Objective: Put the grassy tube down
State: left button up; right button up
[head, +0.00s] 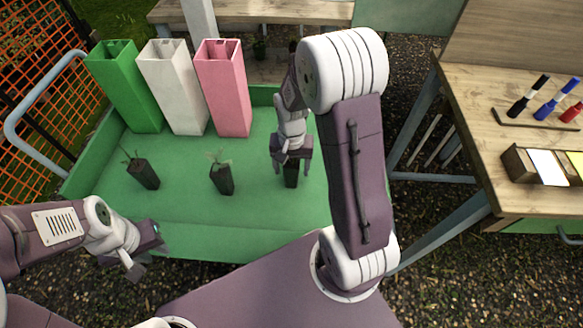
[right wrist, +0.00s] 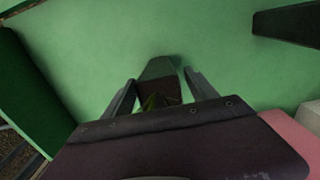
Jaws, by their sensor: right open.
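A dark square tube (head: 291,180) stands in the green tray under my right gripper (head: 291,168). In the right wrist view the tube (right wrist: 160,70) sits between the two spread fingers of my right gripper (right wrist: 160,95), with a gap on each side. A bit of green shows at its top, but the gripper hides most of the plant. It appears to rest on the tray floor. My left gripper (head: 150,252) is at the tray's front left, away from the tubes; its fingers look apart and empty.
The green tray (head: 190,240) also holds a tube with a thin twiggy plant (head: 147,175) and one with a leafy plant (head: 222,182). Tall green (head: 125,90), white (head: 173,90) and pink (head: 224,90) square sleeves stand at the back. A wooden table (head: 470,120) is right.

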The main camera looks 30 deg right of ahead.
notch_tip(320, 180, up, 12)
jog(key=p, duration=0.3)
jog(key=shift+f, duration=0.25)
jog(key=s+a+f+n+t, duration=0.1)
jog(key=s+a+f+n, duration=0.2)
jog(key=s+n, duration=0.3)
jog(key=s+a, duration=0.1)
jog(key=s, duration=0.1)
jog(key=shift+s+a, duration=0.3)
jog(key=shift+a, duration=0.1)
